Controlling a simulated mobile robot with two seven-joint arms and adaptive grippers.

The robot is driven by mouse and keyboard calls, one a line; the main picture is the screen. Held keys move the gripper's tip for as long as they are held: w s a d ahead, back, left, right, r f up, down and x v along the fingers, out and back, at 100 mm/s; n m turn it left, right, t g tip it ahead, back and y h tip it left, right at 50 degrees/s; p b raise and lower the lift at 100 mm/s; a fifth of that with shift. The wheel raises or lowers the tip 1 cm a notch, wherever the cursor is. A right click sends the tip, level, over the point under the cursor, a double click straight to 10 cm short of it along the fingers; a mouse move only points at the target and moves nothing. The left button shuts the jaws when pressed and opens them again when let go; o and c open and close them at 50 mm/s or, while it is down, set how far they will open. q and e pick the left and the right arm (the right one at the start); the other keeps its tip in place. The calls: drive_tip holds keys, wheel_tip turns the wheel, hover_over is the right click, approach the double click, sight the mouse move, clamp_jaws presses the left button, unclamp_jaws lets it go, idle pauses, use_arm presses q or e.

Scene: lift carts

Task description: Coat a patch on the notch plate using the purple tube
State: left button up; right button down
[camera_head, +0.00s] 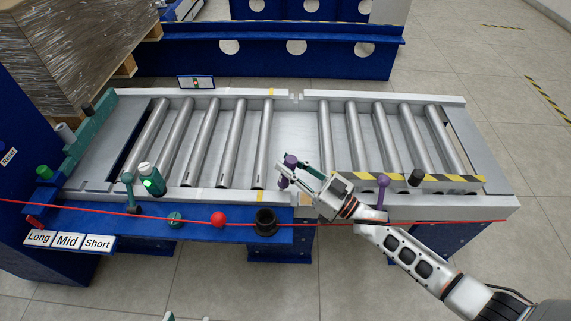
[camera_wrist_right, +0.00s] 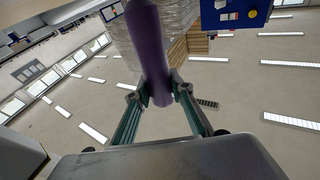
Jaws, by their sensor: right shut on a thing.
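My right gripper (camera_head: 284,174) is shut on the purple tube (camera_head: 290,160), held above the front middle of the roller bed. In the right wrist view the tube (camera_wrist_right: 148,45) stands between the two green fingers (camera_wrist_right: 162,98) and runs up out of the picture. A bare metal plate (camera_head: 297,132) lies between the two groups of rollers, with a notch (camera_head: 296,95) in the rail behind it. I cannot tell surely that this is the notch plate. No coated patch is discernible. At the bottom edge, two small tips of my left gripper (camera_head: 186,317) show, set apart.
A blue front shelf carries a red ball (camera_head: 218,219) and a black ring-shaped cup (camera_head: 266,221). A green bottle (camera_head: 151,179) stands at the left front. A purple knob (camera_head: 383,181) and a black cylinder (camera_head: 416,177) stand by the striped bar (camera_head: 440,179). A red line crosses the front.

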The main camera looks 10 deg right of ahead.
use_arm(q)
drive_tip(key=shift+w+r, duration=0.2)
drive_tip(key=shift+r, duration=0.25)
use_arm(e)
drive_tip(key=d, duration=0.2)
drive_tip(key=s+d, duration=0.1)
drive_tip(key=d, duration=0.1)
drive_tip(key=shift+s+d, duration=0.2)
drive_tip(key=shift+d, duration=0.1)
use_arm(q)
drive_tip(key=shift+r+p, duration=0.1)
drive_tip(key=shift+p, duration=0.2)
drive_tip(key=w+r+t+p, duration=0.2)
drive_tip(key=w+r+p, duration=0.1)
drive_tip(key=r, duration=0.6)
drive_tip(key=shift+r+p, duration=0.3)
drive_tip(key=shift+p, duration=0.45)
use_arm(e)
wheel_tip(320, 180, up, 7)
use_arm(q)
drive_tip(key=shift+f+m, duration=0.1)
drive_tip(key=shift+m, duration=0.2)
